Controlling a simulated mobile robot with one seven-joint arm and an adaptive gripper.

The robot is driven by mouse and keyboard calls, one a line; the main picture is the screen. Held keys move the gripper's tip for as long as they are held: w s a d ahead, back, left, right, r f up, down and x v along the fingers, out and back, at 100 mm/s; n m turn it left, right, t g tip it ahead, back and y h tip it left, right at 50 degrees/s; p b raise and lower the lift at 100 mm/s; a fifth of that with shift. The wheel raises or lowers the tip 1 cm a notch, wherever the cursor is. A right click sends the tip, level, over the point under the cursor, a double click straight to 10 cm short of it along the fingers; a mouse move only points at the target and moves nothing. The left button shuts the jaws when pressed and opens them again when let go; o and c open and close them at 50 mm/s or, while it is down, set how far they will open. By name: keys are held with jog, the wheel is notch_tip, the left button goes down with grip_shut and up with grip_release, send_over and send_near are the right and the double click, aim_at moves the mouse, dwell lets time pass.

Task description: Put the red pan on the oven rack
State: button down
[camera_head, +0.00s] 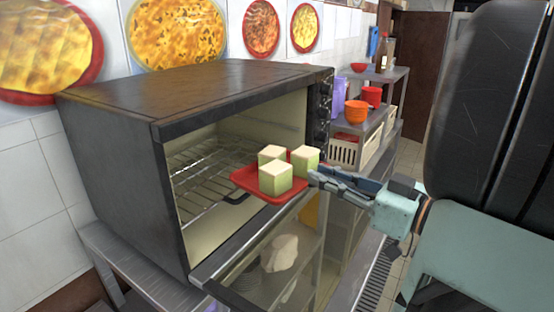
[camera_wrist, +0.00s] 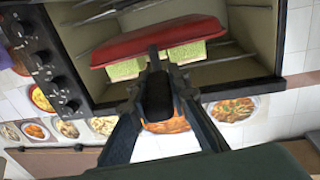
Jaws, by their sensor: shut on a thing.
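The red pan (camera_head: 272,189) is a shallow tray carrying three pale green blocks with whitish tops (camera_head: 276,177). It is in the mouth of the open oven (camera_head: 118,143), roughly level, its left part reaching over the wire oven rack (camera_head: 205,178). I cannot tell whether it touches the rack. My gripper (camera_head: 316,177) is shut on the pan's near right side, outside the oven. In the wrist view, the picture is upside down and my gripper (camera_wrist: 156,68) meets the edge of the red pan (camera_wrist: 158,38). The exact grip is partly hidden by the fingers.
The lowered glass oven door (camera_head: 262,262) lies below the pan. The oven's knob panel (camera_head: 322,110) stands just behind my gripper. A side shelf (camera_head: 376,125) holds orange and red bowls. The left part of the rack is bare.

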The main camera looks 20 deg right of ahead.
jog(key=shift+w+d+r, duration=0.1)
jog(key=shift+w, duration=0.3)
jog(key=a+f+b+x, duration=0.1)
jog(key=x, duration=0.8)
jog(key=s+a+b+x, duration=0.1)
jog(key=b+x, duration=0.1)
jog(key=x, duration=0.7)
jog(key=s+a+f+b+x, duration=0.1)
jog(key=x, duration=0.8)
jog(key=shift+a+f, duration=0.2)
jog(key=shift+f, duration=0.2)
jog(key=shift+d+f+b, duration=0.1)
jog(key=shift+f+b, duration=0.55)
jog(key=shift+b, duration=0.05)
jog(key=shift+f, duration=0.3)
jog(key=c, duration=1.7)
grip_release()
jog(key=shift+c, duration=0.2)
jog(key=shift+s+f, duration=0.1)
jog(key=shift+s, duration=0.05)
